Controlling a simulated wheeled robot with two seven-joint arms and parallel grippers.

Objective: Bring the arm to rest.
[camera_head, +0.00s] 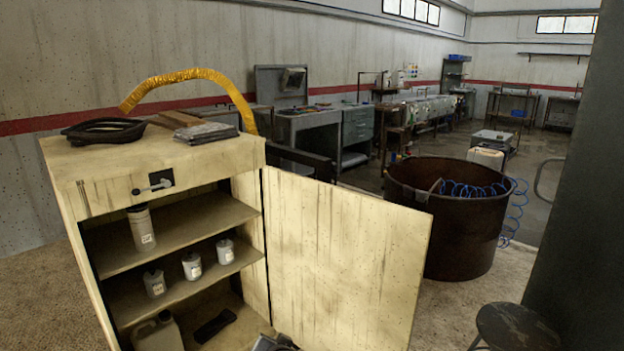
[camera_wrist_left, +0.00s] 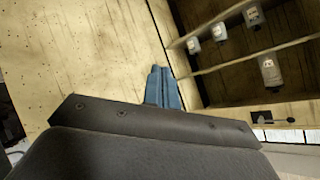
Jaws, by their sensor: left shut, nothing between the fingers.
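My left gripper (camera_wrist_left: 164,86) shows in the left wrist view, its two blue fingers together with nothing between them. It is in front of the open wooden cabinet (camera_head: 252,243), near the corner where the open door (camera_head: 343,258) meets the cabinet. In the head view a small grey part, apparently of my left gripper, shows at the bottom edge; the rest of the arm is out of frame. In the left wrist view the door (camera_wrist_left: 85,60) fills the left and the shelves are at right. I cannot tell whether the fingers touch anything. My right gripper is in neither view.
A tall container (camera_head: 141,228) stands on the upper shelf. Small containers (camera_head: 192,265) stand on the shelf below, and a jug (camera_head: 158,333) at the bottom. A rusty drum (camera_head: 455,230) stands behind the door, and a round stool (camera_head: 516,328) at lower right.

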